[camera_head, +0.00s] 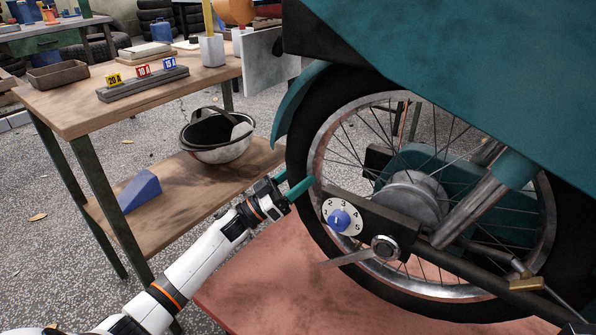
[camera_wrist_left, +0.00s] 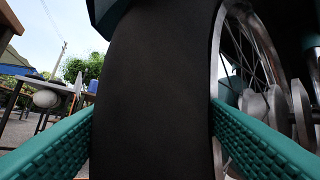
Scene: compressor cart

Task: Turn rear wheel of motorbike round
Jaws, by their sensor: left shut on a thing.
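The motorbike's rear wheel (camera_head: 322,205) stands upright at the right of the head view, with a black tyre, metal rim, spokes and a hub (camera_head: 412,198). My left gripper (camera_head: 298,188) is at the tyre's left side, with its teal fingers at the tyre. In the left wrist view the black tyre (camera_wrist_left: 155,90) fills the middle, between the two teal ribbed fingers of the left gripper (camera_wrist_left: 160,135). The left gripper is shut on the tyre. A blue knob on a numbered dial (camera_head: 340,219) sits beside the hub. My right gripper is not in view.
A wooden workbench (camera_head: 75,105) stands at the left with a tray (camera_head: 58,75) and numbered tags on it. A reddish platform (camera_head: 250,285) lies under the wheel. Teal bodywork (camera_head: 480,70) hangs above it.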

